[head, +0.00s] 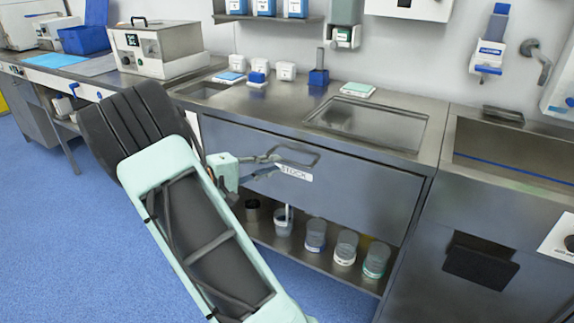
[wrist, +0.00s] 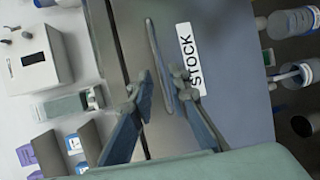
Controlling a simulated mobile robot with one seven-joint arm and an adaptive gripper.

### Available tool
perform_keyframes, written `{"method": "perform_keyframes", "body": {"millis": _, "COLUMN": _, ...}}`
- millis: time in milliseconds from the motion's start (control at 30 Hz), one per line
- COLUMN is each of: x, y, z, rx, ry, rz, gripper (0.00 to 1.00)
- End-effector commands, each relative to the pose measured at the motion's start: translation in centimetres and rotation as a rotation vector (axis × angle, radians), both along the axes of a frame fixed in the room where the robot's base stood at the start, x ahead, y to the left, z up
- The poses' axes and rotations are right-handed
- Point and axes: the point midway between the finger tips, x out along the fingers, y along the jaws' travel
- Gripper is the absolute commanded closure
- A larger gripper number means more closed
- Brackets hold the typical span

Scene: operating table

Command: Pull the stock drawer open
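The stock drawer (head: 350,195) is a wide grey front under the steel counter, with a white "STOCK" label (head: 294,172); it looks shut. Its bar handle (head: 300,152) is on the upper part of the front, above the label. My gripper (head: 272,165) is at the left part of the handle, fingers pointing at the drawer. In the wrist view the fingers of my gripper (wrist: 167,88) are apart, one on each side of the handle (wrist: 160,65) in the picture. The label (wrist: 189,58) shows beside it. I cannot tell whether either finger touches the bar.
An open shelf (head: 320,262) below the drawer holds several lidded jars (head: 345,247). The counter above carries a recessed basin (head: 368,122) and small containers. A sink unit (head: 510,155) adjoins at right. The blue floor (head: 60,220) at left is clear.

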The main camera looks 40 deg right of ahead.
Motion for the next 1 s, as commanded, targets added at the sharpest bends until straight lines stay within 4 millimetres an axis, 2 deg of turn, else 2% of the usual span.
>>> {"method": "perform_keyframes", "body": {"millis": 100, "x": -0.1, "y": -2.3, "z": -0.6, "rx": 0.000, "ry": 0.001, "rz": -0.003, "gripper": 0.84}}
{"method": "perform_keyframes", "body": {"millis": 333, "x": -0.1, "y": -5.0, "z": -1.0, "rx": 0.000, "ry": -0.001, "rz": -0.001, "gripper": 0.84}}
{"method": "perform_keyframes", "body": {"millis": 700, "x": 0.0, "y": -5.4, "z": -1.0, "rx": 0.001, "ry": 0.000, "rz": 0.000, "gripper": 0.84}}
{"method": "perform_keyframes", "body": {"millis": 833, "x": 0.0, "y": -5.4, "z": -1.0, "rx": 0.001, "ry": 0.000, "rz": 0.000, "gripper": 0.98}}
{"method": "perform_keyframes", "body": {"millis": 1000, "x": 0.0, "y": -5.4, "z": -1.0, "rx": 0.001, "ry": -0.001, "rz": 0.000, "gripper": 1.00}}
